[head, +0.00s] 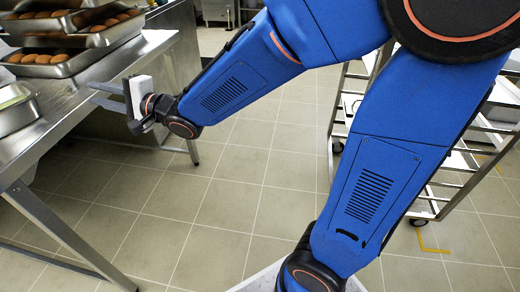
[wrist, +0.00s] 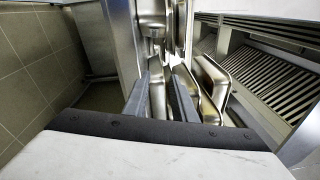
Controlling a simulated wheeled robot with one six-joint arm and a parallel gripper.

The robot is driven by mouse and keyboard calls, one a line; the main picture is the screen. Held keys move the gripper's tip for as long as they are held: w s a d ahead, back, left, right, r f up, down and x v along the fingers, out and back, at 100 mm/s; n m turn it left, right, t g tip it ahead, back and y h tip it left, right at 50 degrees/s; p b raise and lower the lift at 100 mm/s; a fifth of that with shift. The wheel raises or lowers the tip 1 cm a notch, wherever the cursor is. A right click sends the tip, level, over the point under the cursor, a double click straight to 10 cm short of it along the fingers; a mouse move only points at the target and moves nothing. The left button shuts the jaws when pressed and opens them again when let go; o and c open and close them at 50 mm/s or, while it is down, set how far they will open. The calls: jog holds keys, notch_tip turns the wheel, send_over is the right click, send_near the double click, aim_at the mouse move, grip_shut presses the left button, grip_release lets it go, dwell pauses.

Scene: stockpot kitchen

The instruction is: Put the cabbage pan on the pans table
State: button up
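My gripper (head: 98,94) is at the near edge of the steel table on the left, its fingers pointing left over the tabletop. In the wrist view its two grey fingers (wrist: 162,98) are apart, with steel pan edges showing between and beyond them; I see no grip on anything. A steel pan (head: 14,112) with a pale greenish top is cut off at the left edge of the head view, left of the fingers. It may be the cabbage pan, but its contents are too little seen to tell.
The steel table (head: 88,100) also bears stacked pans (head: 62,66) of brown round food behind my gripper. A wheeled rack (head: 468,150) stands on the right behind my arm. The tiled floor (head: 200,210) between is clear. A slatted steel surface (wrist: 270,80) shows at the right of the wrist view.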

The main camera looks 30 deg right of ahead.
jog(key=s+d+f+n+g+h, duration=0.1)
jog(key=s+d+f+h, duration=0.15)
jog(key=d, duration=0.55)
jog(key=s+d+f+n+h, duration=0.1)
jog(key=d+n+h, duration=0.1)
jog(key=d+h, duration=0.35)
jog(key=s+d+f+n+g+h, duration=0.1)
jog(key=s+d+f+h, duration=0.1)
jog(key=d, duration=0.7)
jog(key=s+d+f+n+g+h, duration=0.1)
jog(key=s+d+f+n+g, duration=0.1)
jog(key=s, duration=0.6)
jog(key=s+d+f+n+g+h, duration=0.1)
jog(key=s+d+f+n+g, duration=0.1)
jog(key=s+d, duration=0.3)
jog(key=s+d+f+n+g, duration=0.3)
jog(key=s+d, duration=0.1)
jog(key=s, duration=0.7)
jog(key=shift+s+f+n+h, duration=0.25)
jog(key=shift+f+n+h, duration=0.1)
jog(key=shift+n+h, duration=0.05)
jog(key=shift+d, duration=0.2)
